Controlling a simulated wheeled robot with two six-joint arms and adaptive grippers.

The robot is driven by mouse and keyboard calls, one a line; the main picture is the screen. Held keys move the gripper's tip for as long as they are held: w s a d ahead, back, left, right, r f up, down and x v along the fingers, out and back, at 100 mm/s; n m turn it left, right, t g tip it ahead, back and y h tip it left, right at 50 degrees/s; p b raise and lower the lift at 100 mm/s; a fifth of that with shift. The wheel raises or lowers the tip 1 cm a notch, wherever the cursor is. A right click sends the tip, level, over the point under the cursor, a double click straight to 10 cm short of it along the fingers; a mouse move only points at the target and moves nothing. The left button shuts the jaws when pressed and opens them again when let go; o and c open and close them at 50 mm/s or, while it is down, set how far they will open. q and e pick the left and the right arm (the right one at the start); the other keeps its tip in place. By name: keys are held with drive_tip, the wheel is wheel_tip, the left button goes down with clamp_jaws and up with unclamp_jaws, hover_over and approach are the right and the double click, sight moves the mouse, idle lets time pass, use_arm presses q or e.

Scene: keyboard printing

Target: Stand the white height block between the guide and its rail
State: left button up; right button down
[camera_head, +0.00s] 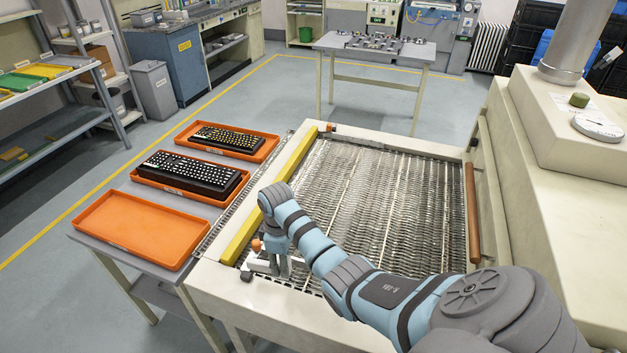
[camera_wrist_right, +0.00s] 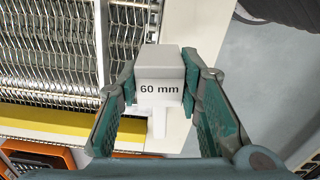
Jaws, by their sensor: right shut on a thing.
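The white height block (camera_wrist_right: 160,88), marked "60 mm", sits between the two fingers of my right gripper (camera_wrist_right: 160,92) in the wrist view. The fingers press on its two sides. In the head view my right gripper (camera_head: 275,262) points down at the near left corner of the mesh bed, beside the near end of the yellow guide (camera_head: 272,195). The guide also shows at the lower left of the wrist view (camera_wrist_right: 45,120), apart from the block. A pale piece (camera_wrist_right: 157,124) shows just below the block. I cannot clearly tell the rail. My left gripper is out of view.
The wire-mesh bed (camera_head: 385,200) lies beyond my right arm, with a brown bar (camera_head: 472,212) along its right. An orange knob (camera_head: 256,245) is close beside the gripper. Left stand an empty orange tray (camera_head: 135,228) and two trays with keyboards (camera_head: 190,172).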

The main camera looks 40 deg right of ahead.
drive_tip(key=s+d+f+m, duration=0.1)
drive_tip(key=s+d+m, duration=0.15)
drive_tip(key=d, duration=0.45)
drive_tip(key=shift+n, duration=0.35)
drive_tip(key=f+b, duration=0.1)
drive_tip(key=f, duration=0.1)
drive_tip(key=f+b, duration=0.4)
drive_tip(key=shift+s+a+f, duration=0.25)
drive_tip(key=shift+s+a, duration=0.05)
drive_tip(key=shift+s, duration=0.05)
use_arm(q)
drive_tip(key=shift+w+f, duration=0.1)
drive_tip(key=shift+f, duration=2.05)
use_arm(e)
drive_tip(key=shift+f, duration=0.4)
use_arm(q)
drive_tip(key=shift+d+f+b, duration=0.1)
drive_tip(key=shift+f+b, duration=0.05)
drive_tip(key=shift+b, duration=0.25)
use_arm(e)
drive_tip(key=shift+f, duration=0.35)
drive_tip(key=c, duration=1.1)
unclamp_jaws()
drive_tip(key=shift+o, duration=0.2)
drive_tip(key=shift+r, duration=0.1)
